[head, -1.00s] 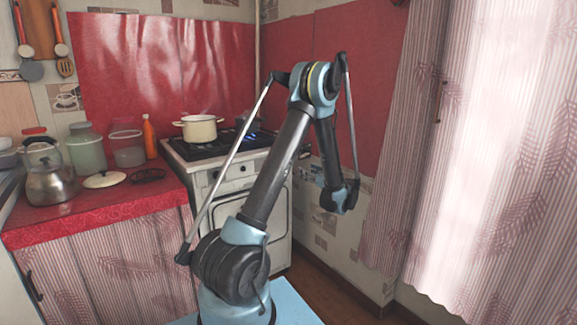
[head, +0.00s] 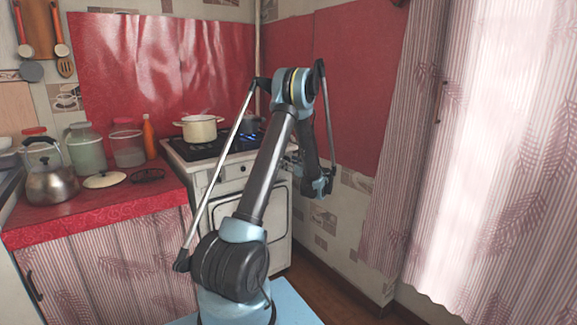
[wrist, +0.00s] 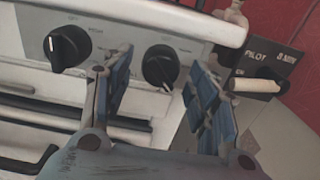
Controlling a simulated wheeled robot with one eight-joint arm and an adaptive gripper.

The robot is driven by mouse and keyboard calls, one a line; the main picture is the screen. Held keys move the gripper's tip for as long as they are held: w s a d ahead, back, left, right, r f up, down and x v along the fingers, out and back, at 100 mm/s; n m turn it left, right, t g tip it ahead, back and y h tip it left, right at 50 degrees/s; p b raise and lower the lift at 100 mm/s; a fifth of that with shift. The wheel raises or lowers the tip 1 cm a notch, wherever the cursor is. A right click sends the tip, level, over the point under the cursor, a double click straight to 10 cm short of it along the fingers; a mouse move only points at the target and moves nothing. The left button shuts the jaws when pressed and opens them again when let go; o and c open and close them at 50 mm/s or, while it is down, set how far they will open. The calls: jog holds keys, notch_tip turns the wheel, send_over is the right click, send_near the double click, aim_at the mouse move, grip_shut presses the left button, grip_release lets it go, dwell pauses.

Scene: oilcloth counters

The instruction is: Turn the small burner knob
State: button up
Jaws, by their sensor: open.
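The stove's front panel shows two black knobs in the wrist view, a left knob (wrist: 66,47) and a right knob (wrist: 160,66). I cannot read their labels well enough to tell which is the small burner knob. My gripper (wrist: 164,88) is open and empty, with blue pads.
A wooden-handled lever (wrist: 258,85) with a plate reading "PILOT" stands right of the right finger. A cream pot (head: 199,127) sits on the stove (head: 185,150). A red counter (head: 100,205) with a kettle (head: 52,184) and jars lies left. Curtains hang right.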

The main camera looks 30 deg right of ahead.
jog(key=shift+w, duration=0.15)
jog(key=shift+c, duration=0.5)
jog(key=c, duration=1)
jog(key=shift+o, duration=0.2)
jog(key=shift+n, duration=0.3)
jog(key=shift+d+r+n, duration=0.1)
jog(key=shift+n, duration=6.45)
jog(key=shift+d+r+n, duration=0.1)
jog(key=shift+n, duration=6.45)
jog(key=o, duration=1.1)
jog(key=shift+c, duration=0.2)
